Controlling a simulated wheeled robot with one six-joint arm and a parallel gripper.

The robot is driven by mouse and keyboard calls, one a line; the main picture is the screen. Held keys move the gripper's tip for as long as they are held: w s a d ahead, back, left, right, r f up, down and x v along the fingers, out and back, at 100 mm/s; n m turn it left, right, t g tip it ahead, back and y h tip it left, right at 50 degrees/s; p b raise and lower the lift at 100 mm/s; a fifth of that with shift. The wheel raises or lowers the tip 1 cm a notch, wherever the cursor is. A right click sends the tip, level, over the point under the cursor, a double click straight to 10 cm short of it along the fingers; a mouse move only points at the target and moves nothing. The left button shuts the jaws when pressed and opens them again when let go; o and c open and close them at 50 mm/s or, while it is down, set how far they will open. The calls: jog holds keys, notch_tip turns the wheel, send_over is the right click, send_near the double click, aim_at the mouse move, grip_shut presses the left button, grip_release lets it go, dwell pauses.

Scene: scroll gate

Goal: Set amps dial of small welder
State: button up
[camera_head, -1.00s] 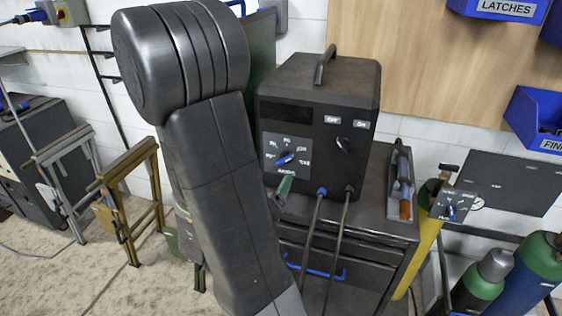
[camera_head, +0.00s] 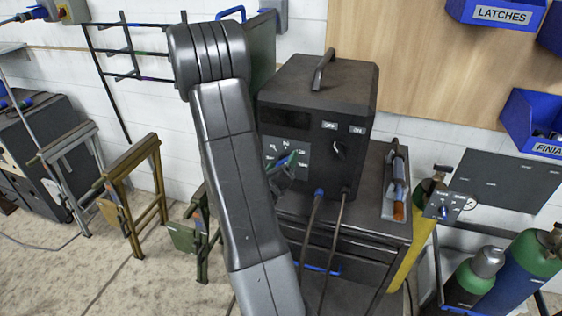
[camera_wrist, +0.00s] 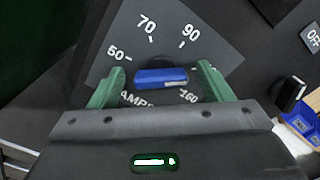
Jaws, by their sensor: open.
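The small welder (camera_head: 312,88) is a dark box with a top handle, standing on a dark cabinet. Its amps dial has a grey scale plate (camera_head: 270,146) and a blue knob (camera_wrist: 160,78). In the wrist view the scale reads 50, 70, 90 and 160, with some marks hidden by my fingers. The knob's bar lies nearly level there. My gripper (camera_wrist: 161,68) is open, with one green finger on each side of the knob and a small gap visible at both sides. In the head view my gripper (camera_head: 287,162) covers most of the dial.
An OFF/ON switch (camera_head: 338,150) sits right of the dial. Two cables (camera_head: 338,215) hang from the welder's front. A tool with an orange tip (camera_head: 398,185) lies on the cabinet (camera_head: 380,232) at right. Gas cylinders (camera_head: 480,278) stand further right.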

jog(key=shift+c, duration=0.4)
jog(key=c, duration=0.9)
